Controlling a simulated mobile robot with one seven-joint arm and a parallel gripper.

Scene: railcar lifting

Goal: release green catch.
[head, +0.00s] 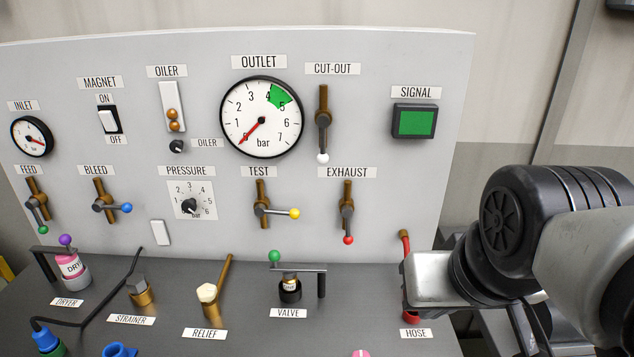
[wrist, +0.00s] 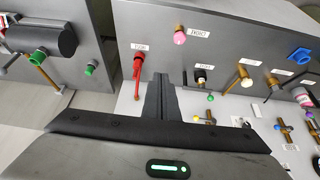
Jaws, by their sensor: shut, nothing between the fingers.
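The green catch is a dark bar with a green ball (head: 274,256) at its left end. It lies across the top of the brass-and-black valve (head: 290,287), above the VALVE label, and meets a dark post at its right. In the wrist view the small green ball (wrist: 211,98) shows beside the valve (wrist: 201,76). My gripper (wrist: 161,78) is shut and empty, its fingertips near the red hose fitting and apart from the green ball. In the head view my arm fills the right side; the fingertips cannot be made out there.
The red hose fitting (head: 405,243) is partly hidden by my arm. The brass relief lever (head: 217,287) stands left of the valve. The dryer (head: 72,268) has a purple-ball catch. The TEST lever (head: 275,211) and EXHAUST lever (head: 347,215) jut from the upright panel behind.

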